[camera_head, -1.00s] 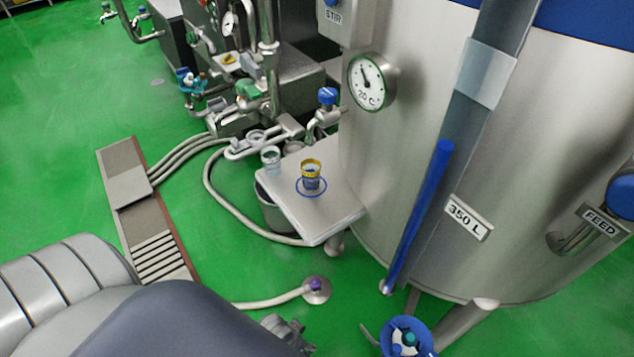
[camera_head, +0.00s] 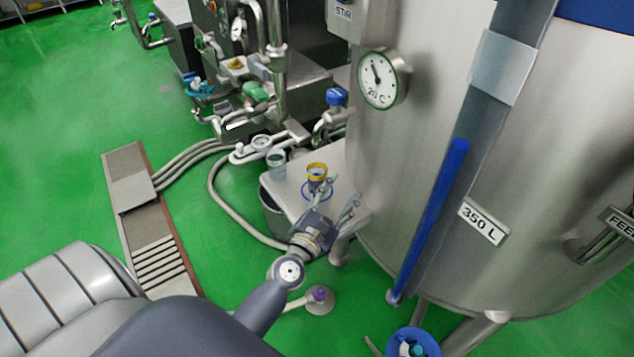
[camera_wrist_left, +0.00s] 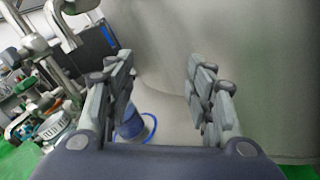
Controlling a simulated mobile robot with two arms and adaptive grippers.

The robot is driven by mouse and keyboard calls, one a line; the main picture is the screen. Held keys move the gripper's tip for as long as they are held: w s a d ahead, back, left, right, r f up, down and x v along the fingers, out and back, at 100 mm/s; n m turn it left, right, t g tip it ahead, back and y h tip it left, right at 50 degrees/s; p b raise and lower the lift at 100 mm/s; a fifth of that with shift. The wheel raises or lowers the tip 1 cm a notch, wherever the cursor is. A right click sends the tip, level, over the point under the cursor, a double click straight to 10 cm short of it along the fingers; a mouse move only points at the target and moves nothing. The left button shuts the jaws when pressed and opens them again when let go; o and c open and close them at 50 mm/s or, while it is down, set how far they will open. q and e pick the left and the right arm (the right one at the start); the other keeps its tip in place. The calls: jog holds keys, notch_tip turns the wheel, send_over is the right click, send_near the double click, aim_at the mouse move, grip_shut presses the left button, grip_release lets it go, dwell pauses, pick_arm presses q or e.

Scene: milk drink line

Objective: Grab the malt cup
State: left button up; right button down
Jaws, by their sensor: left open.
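A cup with a yellow rim and blue lower part (camera_head: 317,172), which I take for the malt cup, stands upright inside a blue ring on the small steel shelf (camera_head: 285,196). My left gripper (camera_head: 341,196) is open and empty just in front of the cup, reaching over the shelf, and partly hides the ring. In the left wrist view the blue part of the cup (camera_wrist_left: 130,124) shows beside the left finger, which hides much of it. The cup is not centred between the fingers. My right gripper is not in view.
A clear cup (camera_head: 276,162) stands at the shelf's left corner. The large steel tank (camera_head: 430,130) rises close on the right of the shelf. A bucket (camera_head: 270,215) sits below the shelf. Pipes and a blue-capped valve (camera_head: 336,97) stand behind.

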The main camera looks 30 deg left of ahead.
aim_at(318, 163)
pick_arm(q)
jog(key=a+n+y, duration=0.1)
jog(key=a+n, duration=0.1)
jog(key=a+f+n+g+y, duration=0.1)
jog(key=a+n+y, duration=0.1)
jog(key=n, duration=0.1)
jog(key=a+f+n+y, duration=0.1)
jog(key=a+n, duration=0.2)
jog(key=shift+a+y, duration=0.1)
jog(key=shift+y, duration=0.3)
jog(key=shift+w+a+f+n+g, duration=0.15)
jog(key=shift+a+n+g, duration=0.2)
jog(key=shift+n, duration=0.15)
jog(key=p+x, duration=0.1)
jog(key=x, duration=0.9)
jog(key=shift+w+a, duration=0.2)
jog(key=shift+r, duration=0.25)
jog(key=shift+c, duration=0.3)
jog(key=c, duration=1.1)
grip_shut()
